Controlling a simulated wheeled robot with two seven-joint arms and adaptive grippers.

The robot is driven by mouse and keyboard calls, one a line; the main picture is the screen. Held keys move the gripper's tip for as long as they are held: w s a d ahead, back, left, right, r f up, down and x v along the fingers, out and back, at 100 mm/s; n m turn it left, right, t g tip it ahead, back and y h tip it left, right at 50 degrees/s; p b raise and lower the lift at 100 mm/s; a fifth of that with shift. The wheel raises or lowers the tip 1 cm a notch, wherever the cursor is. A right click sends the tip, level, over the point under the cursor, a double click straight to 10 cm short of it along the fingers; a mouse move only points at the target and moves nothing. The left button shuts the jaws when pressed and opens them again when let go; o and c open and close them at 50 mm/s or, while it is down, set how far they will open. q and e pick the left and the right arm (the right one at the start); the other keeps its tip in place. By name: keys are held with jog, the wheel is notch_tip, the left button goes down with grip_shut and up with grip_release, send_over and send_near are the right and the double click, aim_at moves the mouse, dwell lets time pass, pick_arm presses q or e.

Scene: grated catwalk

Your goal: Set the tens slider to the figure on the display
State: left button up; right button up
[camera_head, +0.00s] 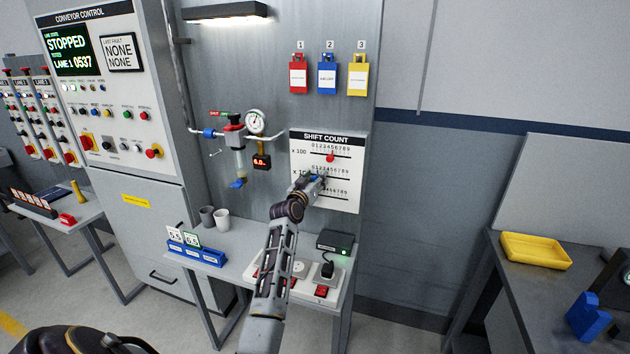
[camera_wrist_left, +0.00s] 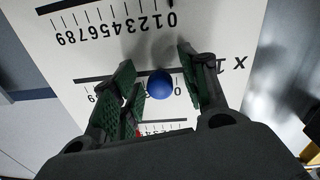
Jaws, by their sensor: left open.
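The white SHIFT COUNT board (camera_head: 345,201) carries slider rows with printed scales from 0 to 9. The blue knob (camera_wrist_left: 159,84) sits on a middle slot in the left wrist view, where the print is upside down. My left gripper (camera_head: 318,182) is at the board, open, its green-padded fingers (camera_wrist_left: 158,88) on either side of the blue knob. I cannot tell whether they touch it. The figure under the knob is unclear. A red knob (camera_head: 330,158) is on the x 100 row, near mid-scale. The display (camera_head: 72,53) reads STOPPED, LANE 1 0537. My right gripper is not in view.
A gauge (camera_head: 255,122) and piping are left of the board. Red, blue and yellow tags (camera_head: 328,76) hang above. A bench below holds cups (camera_head: 221,219), a blue card holder (camera_head: 197,254) and a black box (camera_head: 335,242). A yellow tray (camera_head: 535,251) is at right.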

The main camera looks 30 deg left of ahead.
pick_arm(q)
jog(key=c, duration=0.9)
grip_shut()
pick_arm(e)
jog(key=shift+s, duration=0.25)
pick_arm(q)
jog(key=shift+d, duration=0.1)
